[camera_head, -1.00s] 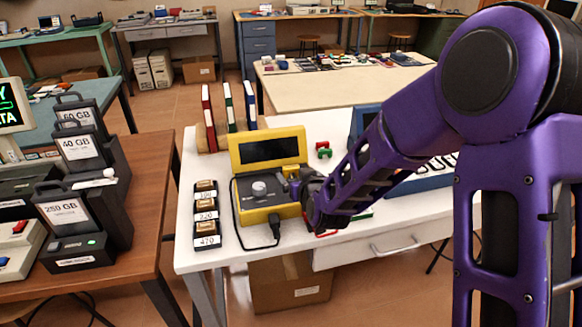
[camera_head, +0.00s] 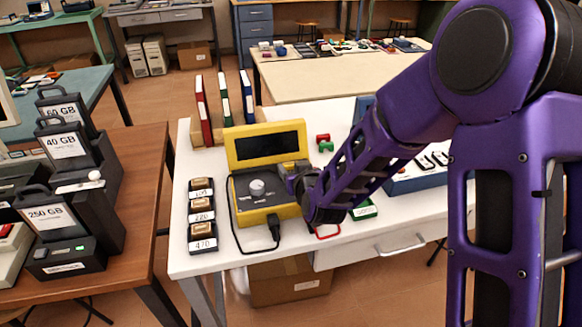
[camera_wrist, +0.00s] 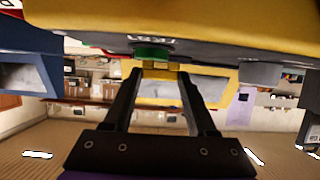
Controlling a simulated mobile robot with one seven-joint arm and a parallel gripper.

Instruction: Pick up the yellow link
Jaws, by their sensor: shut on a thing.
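The yellow tester (camera_head: 262,212) stands on the white table with a dark screen, a grey dial and a black cable. My gripper (camera_head: 291,170) reaches in from the right to the tester's right side. A small yellow link (camera_head: 289,165) shows at its fingertips; the arm partly hides this spot. In the wrist view, my gripper (camera_wrist: 160,76) is shut on the yellow link (camera_wrist: 161,71), a small yellow piece close against the tester's edge (camera_wrist: 215,42). A green part (camera_wrist: 150,53) sits just beside it. I cannot tell whether the link is still seated in the tester.
A blue case (camera_head: 415,177) and a green-edged box (camera_head: 364,209) are right of my gripper.

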